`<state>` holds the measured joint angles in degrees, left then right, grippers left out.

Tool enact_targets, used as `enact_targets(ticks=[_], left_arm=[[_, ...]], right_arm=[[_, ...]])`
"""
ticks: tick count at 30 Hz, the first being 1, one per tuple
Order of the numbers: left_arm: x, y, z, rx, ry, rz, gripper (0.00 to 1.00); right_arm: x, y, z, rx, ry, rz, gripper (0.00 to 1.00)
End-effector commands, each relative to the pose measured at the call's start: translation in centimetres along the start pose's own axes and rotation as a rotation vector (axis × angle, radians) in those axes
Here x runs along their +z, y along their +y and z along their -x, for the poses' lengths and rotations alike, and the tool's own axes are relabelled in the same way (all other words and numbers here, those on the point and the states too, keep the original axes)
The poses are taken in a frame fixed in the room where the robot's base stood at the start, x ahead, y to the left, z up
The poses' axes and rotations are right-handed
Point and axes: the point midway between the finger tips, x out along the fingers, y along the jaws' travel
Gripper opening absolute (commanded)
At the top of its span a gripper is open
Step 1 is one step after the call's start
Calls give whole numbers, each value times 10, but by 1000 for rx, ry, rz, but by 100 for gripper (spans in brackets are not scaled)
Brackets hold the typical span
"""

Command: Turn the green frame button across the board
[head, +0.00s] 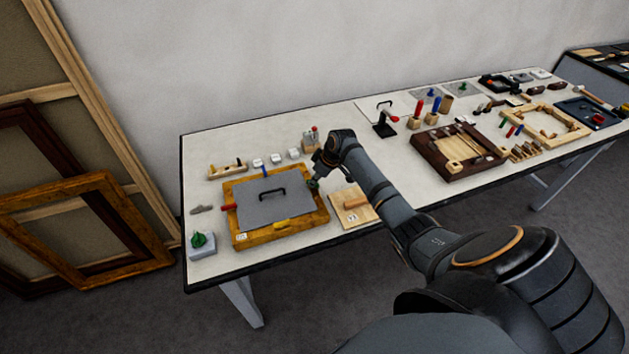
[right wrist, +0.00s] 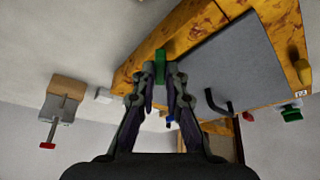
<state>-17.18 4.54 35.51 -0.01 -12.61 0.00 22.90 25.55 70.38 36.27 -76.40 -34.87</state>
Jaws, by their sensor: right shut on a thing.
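A gilt frame (head: 243,239) lies on the table with a grey board (head: 255,208) inside it; a black handle (head: 266,191) stands on the board. The green frame button (right wrist: 161,62) is on the frame's right rail. My right gripper (head: 316,181) is at that rail, and the right wrist view shows its fingertips (right wrist: 161,70) shut on the green button. The fingers cover part of it, so I cannot tell its exact angle. A yellow button (head: 281,224), a red button (head: 229,207) and a blue button (head: 264,171) sit on the other rails. My left gripper is not in view.
A wooden block with a handle (head: 353,206) lies right of the frame. White blocks (head: 276,158) stand behind it, and a green knob on a grey block (head: 201,244) is at the front left. A dark wooden frame (head: 458,150) and tools fill the table's right half.

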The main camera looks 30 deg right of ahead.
Motion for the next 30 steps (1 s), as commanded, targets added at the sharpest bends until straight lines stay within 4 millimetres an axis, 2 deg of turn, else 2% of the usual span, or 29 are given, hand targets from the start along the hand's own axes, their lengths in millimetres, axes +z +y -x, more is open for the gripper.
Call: enact_targets(ticks=[18, 30], left_arm=[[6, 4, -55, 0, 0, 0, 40], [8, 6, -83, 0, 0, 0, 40]], right_arm=[[-2, 6, -5, -217, 4, 530, 0], [-3, 7, -3, -313, 1, 764, 0]])
